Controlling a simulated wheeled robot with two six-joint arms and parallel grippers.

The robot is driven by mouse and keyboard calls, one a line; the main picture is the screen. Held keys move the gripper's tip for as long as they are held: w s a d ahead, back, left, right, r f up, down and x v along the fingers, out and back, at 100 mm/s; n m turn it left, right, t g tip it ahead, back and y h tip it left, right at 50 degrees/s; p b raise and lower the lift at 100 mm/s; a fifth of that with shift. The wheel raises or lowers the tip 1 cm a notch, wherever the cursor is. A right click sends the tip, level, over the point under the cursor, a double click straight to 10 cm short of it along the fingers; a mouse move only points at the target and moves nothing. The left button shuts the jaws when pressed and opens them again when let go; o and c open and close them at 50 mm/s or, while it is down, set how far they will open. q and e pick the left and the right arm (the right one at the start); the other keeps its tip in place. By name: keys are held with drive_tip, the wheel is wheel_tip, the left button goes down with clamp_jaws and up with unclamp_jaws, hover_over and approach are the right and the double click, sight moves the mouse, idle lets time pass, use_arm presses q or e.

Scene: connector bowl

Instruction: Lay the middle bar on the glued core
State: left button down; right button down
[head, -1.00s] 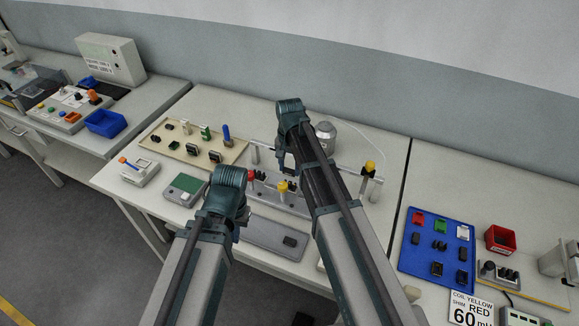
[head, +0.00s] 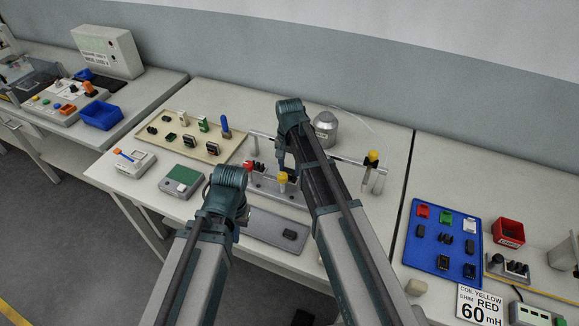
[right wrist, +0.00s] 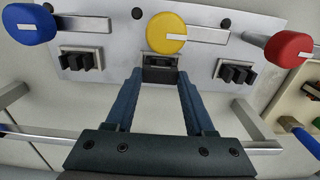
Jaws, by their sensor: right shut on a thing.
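My right gripper (right wrist: 160,78) is shut on a small dark bar (right wrist: 160,73), seen between its fingertips in the right wrist view. The bar is at the middle seat of the metal fixture plate (right wrist: 203,22), just below the yellow knob (right wrist: 166,33). The dark core in that seat is largely hidden by the bar, and I cannot tell whether the two touch. In the head view the right gripper (head: 281,160) is over the fixture, partly behind its arm. My left arm (head: 228,180) stands in front of the fixture; its fingertips are hidden.
Black cores sit in seats left (right wrist: 78,60) and right (right wrist: 237,70) of the middle, by the blue knob (right wrist: 33,24) and red knob (right wrist: 289,47). A beige tray (head: 160,120) with parts, a grey plate (head: 265,226) and a blue tray (head: 425,262) are nearby.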

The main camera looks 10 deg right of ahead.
drive_tip(key=shift+f, duration=0.1)
drive_tip(key=shift+c, duration=0.9)
unclamp_jaws()
wheel_tip(320, 180, up, 14)
drive_tip(key=p, duration=1.3)
drive_tip(key=shift+p, duration=0.4)
drive_tip(key=shift+s+f, duration=0.1)
drive_tip(key=shift+f, duration=0.05)
